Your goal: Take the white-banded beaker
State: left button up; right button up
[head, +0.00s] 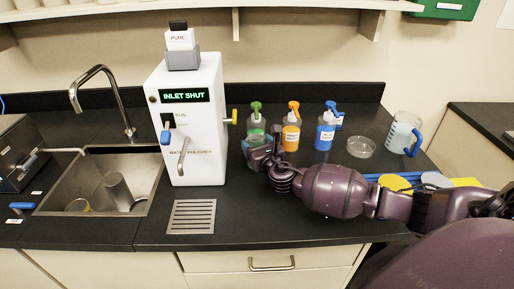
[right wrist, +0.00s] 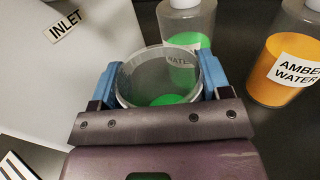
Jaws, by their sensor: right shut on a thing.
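A clear round beaker (right wrist: 146,76) sits between the blue fingers of my right gripper (right wrist: 158,84) in the right wrist view. The fingers press on its two sides, and a pale band edge shows around it. Green shows through the glass. In the head view my right gripper (head: 262,150) is in front of the green bottle, just right of the white water polisher (head: 205,135). The beaker is mostly hidden there, and I cannot tell whether it touches the counter. My left gripper is not in view.
Green (head: 256,121), amber (head: 292,134) and blue (head: 325,135) pump bottles stand close behind my right gripper. A glass dish (head: 361,148) and a blue-handled jug (head: 400,132) are farther right. A sink (head: 95,170) with vessels is left. A drain grille (head: 192,216) lies in front of the polisher.

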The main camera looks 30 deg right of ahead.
notch_tip(320, 180, up, 4)
jog(key=shift+s+f+p, duration=0.15)
jog(key=shift+f+p, duration=0.1)
jog(key=shift+p, duration=0.15)
jog(key=s+a, duration=0.2)
jog(key=s, duration=1.5)
jog(key=shift+s+a+f, duration=0.15)
jog(key=shift+s+a, duration=0.1)
jog(key=shift+a, duration=0.15)
jog(key=o, duration=0.3)
jog(key=c, duration=0.5)
jog(key=shift+c, duration=0.2)
